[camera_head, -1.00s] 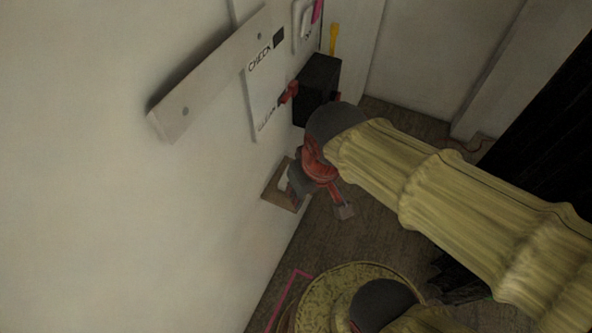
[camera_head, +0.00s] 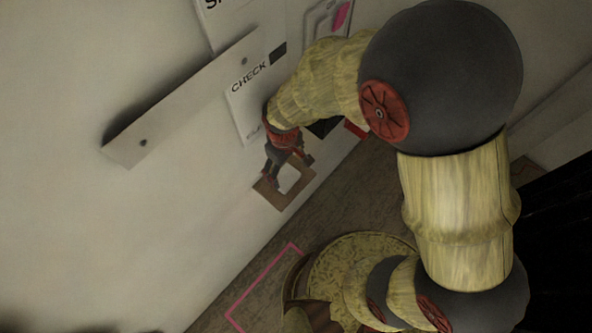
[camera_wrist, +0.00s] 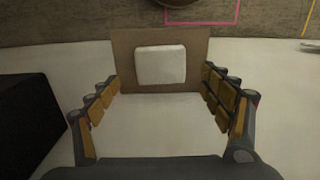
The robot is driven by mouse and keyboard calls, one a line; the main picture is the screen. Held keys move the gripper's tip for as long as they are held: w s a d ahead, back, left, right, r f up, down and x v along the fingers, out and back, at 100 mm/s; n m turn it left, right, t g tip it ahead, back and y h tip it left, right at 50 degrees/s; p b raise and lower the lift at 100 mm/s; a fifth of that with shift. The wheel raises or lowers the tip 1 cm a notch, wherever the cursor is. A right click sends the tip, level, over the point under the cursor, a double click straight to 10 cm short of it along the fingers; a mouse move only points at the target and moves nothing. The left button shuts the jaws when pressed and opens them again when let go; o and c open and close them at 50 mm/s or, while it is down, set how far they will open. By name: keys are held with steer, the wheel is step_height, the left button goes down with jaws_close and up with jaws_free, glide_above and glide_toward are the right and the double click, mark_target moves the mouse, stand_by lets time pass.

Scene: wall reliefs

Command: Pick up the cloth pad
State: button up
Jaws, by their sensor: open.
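The cloth pad (camera_wrist: 161,65) is a small white, rounded square. It lies against a brown board (camera_wrist: 124,48) mounted on the white wall. In the head view the board (camera_head: 294,199) is low on the wall, with the white pad (camera_head: 289,180) partly hidden by my gripper (camera_head: 283,169). In the wrist view my gripper (camera_wrist: 161,83) is open, with one padded finger at each side of the board's lower part. The pad is centred between the fingers, slightly beyond their tips in the picture. Nothing is held.
A black box (camera_wrist: 28,120) stands left of my gripper in the wrist view. A CHECK sign (camera_head: 246,91) and a tilted grey bar (camera_head: 185,99) are on the wall. A pink outline (camera_head: 262,286) marks the brown floor below.

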mark_target(285, 176)
steer(key=shift+o, duration=0.6)
steer(key=shift+s+a+f, duration=0.1)
steer(key=shift+s+a, duration=0.05)
steer(key=shift+a, duration=0.15)
steer(key=shift+f, duration=0.35)
steer(key=shift+d+f, duration=0.2)
steer(key=shift+f, duration=0.7)
steer(key=f, duration=0.5)
steer(key=shift+w+a, duration=0.15)
steer(key=shift+w, duration=0.05)
steer(key=shift+c, duration=0.8)
steer(key=c, duration=0.9)
steer(key=shift+c, duration=0.2)
